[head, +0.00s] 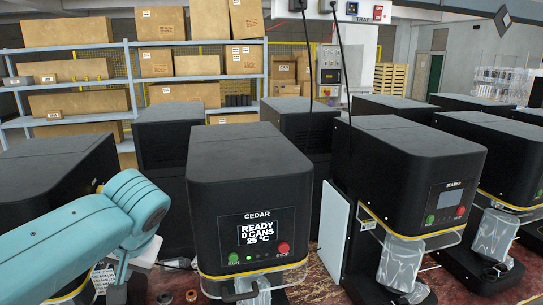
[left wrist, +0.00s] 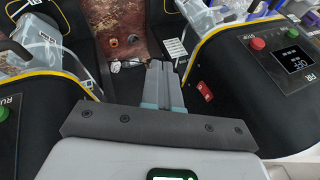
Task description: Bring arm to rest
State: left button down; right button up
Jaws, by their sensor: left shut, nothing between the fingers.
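My left arm (head: 90,225) comes in from the left in the head view, between two black seamers, with its wrist low at the left of the seamer marked CEDAR (head: 248,190). My left gripper (left wrist: 160,68) is shut and empty in the left wrist view. It points over the worn red-brown bench top (left wrist: 128,40), in the gap between two machines. Its fingertips are hard to make out in the head view. My right gripper is in neither view.
CEDAR's display (head: 258,229) reads READY, 0 CANS, 25 °C. A red rocker switch (left wrist: 204,91) sits on a machine close right of my fingers. More seamers, such as the SEAMER (head: 410,170), stand right. Small rings (head: 165,298) lie on the bench. Shelves (head: 130,118) hold boxes behind.

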pick_arm(q)
jog(key=d+f+m+g+h, duration=0.1)
jog(key=d+f+m+h, duration=0.15)
jog(key=d+f, duration=0.75)
jog(key=d+f+m+g+h, duration=0.1)
jog(key=f+h, duration=0.2)
jog(key=f, duration=1.5)
jog(key=s+d+f+n+h, duration=0.2)
jog(key=s+d+f, duration=0.1)
jog(key=s+f, duration=0.6)
jog(key=s+d+f+n+h, duration=0.2)
jog(key=s+d+f, duration=0.1)
jog(key=s+f, duration=0.7)
jog(key=shift+s+g, duration=0.4)
jog(key=shift+s, duration=0.1)
jog(key=shift+s, duration=0.1)
jog(key=shift+w, duration=0.2)
jog(key=shift+s, duration=0.15)
jog(key=shift+n, duration=0.25)
